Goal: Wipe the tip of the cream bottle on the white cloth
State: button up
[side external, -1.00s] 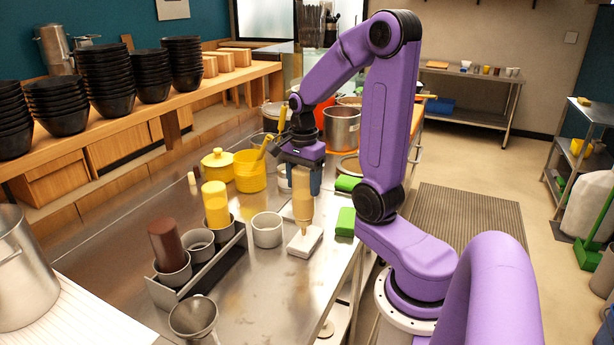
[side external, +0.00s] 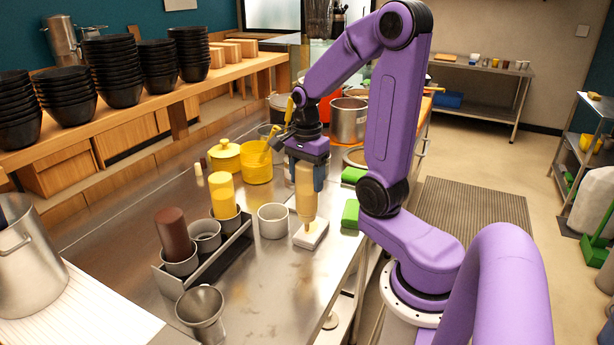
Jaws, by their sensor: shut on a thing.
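My gripper (side external: 306,178) is shut on the cream bottle (side external: 306,200), a tan squeeze bottle held upside down with its tip pointing down. The white cloth (side external: 314,238) is a small folded pad lying flat on the steel table. The bottle's tip is at the cloth, over its upper left part. I cannot tell whether it presses on the cloth or hovers just above it.
A metal rack (side external: 207,259) holds a brown bottle (side external: 172,232), a yellow bottle (side external: 222,196) and an empty cup between them. A white cup (side external: 273,220) stands left of the cloth. Green sponges (side external: 351,213) lie to the right. A yellow pitcher (side external: 253,167) stands behind.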

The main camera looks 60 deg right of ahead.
aim_at(307, 164)
jog(key=shift+f, duration=0.75)
dwell(1.2)
jog(key=shift+d, duration=2.65)
jog(key=shift+a, duration=0.15)
jog(key=shift+a, duration=2.5)
jog(key=shift+r, duration=3)
